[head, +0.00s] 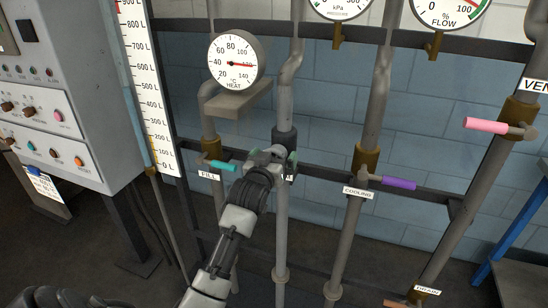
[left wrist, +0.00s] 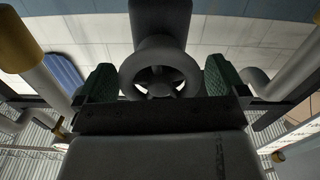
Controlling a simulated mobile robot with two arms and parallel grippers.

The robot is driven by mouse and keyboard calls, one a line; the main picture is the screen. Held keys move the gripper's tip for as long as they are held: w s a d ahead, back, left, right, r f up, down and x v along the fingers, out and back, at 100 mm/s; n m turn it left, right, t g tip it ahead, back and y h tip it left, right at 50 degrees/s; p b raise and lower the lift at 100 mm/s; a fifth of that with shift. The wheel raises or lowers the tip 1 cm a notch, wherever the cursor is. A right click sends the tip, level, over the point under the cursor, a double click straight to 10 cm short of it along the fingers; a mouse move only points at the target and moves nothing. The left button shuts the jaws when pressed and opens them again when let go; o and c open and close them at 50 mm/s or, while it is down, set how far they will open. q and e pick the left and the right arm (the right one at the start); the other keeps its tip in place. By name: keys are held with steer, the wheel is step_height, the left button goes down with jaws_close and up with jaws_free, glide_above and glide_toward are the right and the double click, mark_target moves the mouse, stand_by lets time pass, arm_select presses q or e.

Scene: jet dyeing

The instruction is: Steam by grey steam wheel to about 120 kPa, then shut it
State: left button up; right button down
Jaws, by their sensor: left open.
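The grey steam wheel (left wrist: 160,44) shows in the left wrist view as a round ring with spokes, in front of a dark valve body. My left gripper (left wrist: 157,80) is open, with one green finger on each side of the wheel; I cannot tell whether they touch it. In the head view the left gripper (head: 277,156) is at the steam pipe (head: 283,210) and hides most of the wheel and its label. The kPa pressure gauge (head: 340,6) is cut off at the top edge, and its needle is not visible. My right gripper is not in view.
The teal fill handle (head: 222,165) is close left of the gripper, and the purple cooling handle (head: 398,183) is to the right. A pink vent handle (head: 485,125) is farther right. The heat gauge (head: 236,61) is above; a control cabinet (head: 75,95) stands left.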

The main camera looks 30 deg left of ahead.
arm_select(q)
steer(key=c, duration=0.9)
steer(key=m+p, duration=0.2)
steer(key=m, duration=0.2)
steer(key=shift+r+p, duration=0.15)
steer(key=shift+p, duration=0.25)
steer(key=shift+d+m+p, duration=0.15)
steer(key=shift+m+p, duration=0.85)
steer(key=shift+m, duration=1.5)
steer(key=o, duration=0.9)
steer(key=shift+f, duration=0.2)
